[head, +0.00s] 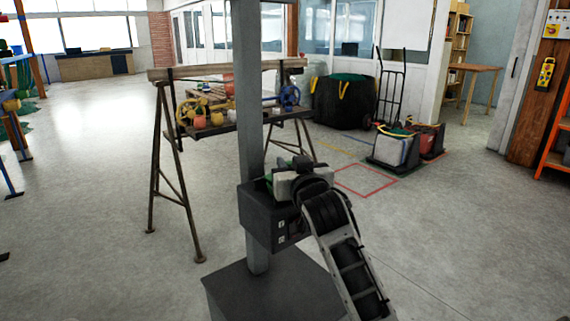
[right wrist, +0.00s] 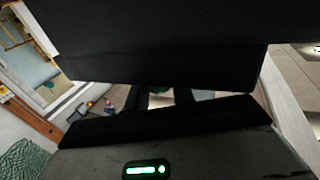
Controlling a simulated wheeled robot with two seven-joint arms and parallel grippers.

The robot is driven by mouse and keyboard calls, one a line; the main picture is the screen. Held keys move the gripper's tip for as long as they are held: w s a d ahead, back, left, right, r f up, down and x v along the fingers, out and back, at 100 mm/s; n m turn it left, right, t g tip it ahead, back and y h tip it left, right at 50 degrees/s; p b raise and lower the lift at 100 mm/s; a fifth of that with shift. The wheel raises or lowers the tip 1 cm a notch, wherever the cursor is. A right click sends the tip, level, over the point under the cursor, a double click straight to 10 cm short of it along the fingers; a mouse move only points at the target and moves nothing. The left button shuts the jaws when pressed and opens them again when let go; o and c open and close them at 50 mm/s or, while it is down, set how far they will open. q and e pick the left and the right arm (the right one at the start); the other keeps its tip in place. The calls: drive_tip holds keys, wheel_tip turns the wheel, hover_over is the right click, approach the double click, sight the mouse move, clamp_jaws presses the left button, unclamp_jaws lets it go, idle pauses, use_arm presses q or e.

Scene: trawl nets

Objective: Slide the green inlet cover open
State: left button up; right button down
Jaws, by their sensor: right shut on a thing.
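A dark grey box (head: 262,220) is fixed to a grey upright post. Green of the inlet cover (head: 268,179) shows at the top of the box, mostly hidden by my right gripper (head: 285,177). My right arm comes up from the lower right and its gripper is shut on the cover at the box top. In the right wrist view, a small patch of green (right wrist: 160,91) shows between the two dark fingers. The exact grip and how far the cover is open are hidden. My left gripper is out of view.
The post (head: 250,110) rises from a dark plinth (head: 275,295). Behind it stands a trestle table (head: 158,76) with coloured gear. A hand truck (head: 389,88) and bins (head: 395,150) stand back right.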

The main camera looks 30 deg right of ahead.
drive_tip(key=shift+w+d+p, duration=0.2)
drive_tip(key=shift+d+p, duration=0.45)
drive_tip(key=shift+d, duration=2.1)
drive_tip(key=c, duration=1.2)
unclamp_jaws()
drive_tip(key=shift+d, duration=0.1)
drive_tip(key=b+v, duration=0.1)
drive_tip(key=v, duration=1.5)
